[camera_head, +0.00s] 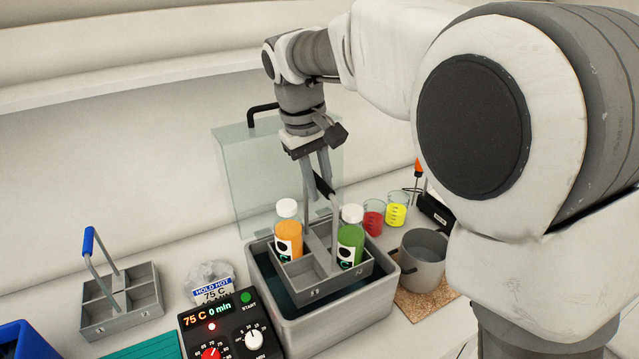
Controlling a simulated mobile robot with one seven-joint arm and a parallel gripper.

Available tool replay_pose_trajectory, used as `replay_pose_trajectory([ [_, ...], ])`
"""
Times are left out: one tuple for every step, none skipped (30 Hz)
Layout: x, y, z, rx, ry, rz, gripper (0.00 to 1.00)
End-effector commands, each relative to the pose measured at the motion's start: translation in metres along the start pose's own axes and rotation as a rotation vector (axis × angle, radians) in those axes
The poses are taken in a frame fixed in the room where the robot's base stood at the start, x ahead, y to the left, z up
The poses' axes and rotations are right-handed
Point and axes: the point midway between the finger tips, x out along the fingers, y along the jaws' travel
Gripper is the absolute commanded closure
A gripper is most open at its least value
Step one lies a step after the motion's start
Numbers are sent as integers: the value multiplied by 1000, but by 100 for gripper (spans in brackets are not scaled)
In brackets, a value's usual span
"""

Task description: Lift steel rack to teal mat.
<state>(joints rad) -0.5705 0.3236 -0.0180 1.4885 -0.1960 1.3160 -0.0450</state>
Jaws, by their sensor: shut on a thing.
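The steel rack (298,279) is a grey divided carrier with a tall handle and a black grip. It holds an orange bottle (288,238) and a green bottle (350,243), both white-capped and upright. My gripper (322,176) is shut on the black grip from above. The rack is at the opening of the grey water bath (330,330), its upper part above the rim; I cannot tell whether its base touches anything. The teal mat (148,349) shows only in part at the bottom edge, left of the control box.
A control box (226,325) reading 75 C, 0 min stands before the bath. A second grey rack (120,305) with a blue handle stands left. A clear panel (235,180) is behind the bath. A pot (423,262), red beaker (373,218) and yellow beaker (397,210) stand right.

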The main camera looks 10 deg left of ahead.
Motion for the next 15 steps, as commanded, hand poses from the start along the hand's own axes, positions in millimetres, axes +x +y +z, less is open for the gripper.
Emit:
replay_pose_trajectory([
  [-8,2,-1,1,5,1,100],
  [-11,2,-1,1,5,1,100],
  [-14,3,-1,1,5,1,100],
  [-17,4,-1,1,5,1,100],
  [-20,4,-1,1,5,1,100],
  [-23,5,-1,1,5,1,100],
  [-26,6,-1,1,5,1,100],
  [-28,6,-1,1,5,1,100],
  [-32,7,-1,1,5,1,100],
  [-34,7,-1,1,5,1,100],
  [-36,8,-1,1,5,1,100],
  [-40,8,0,1,5,1,100],
  [-42,9,0,1,5,1,100],
  [-45,9,0,1,5,1,100],
  [-48,10,0,1,5,1,100],
])
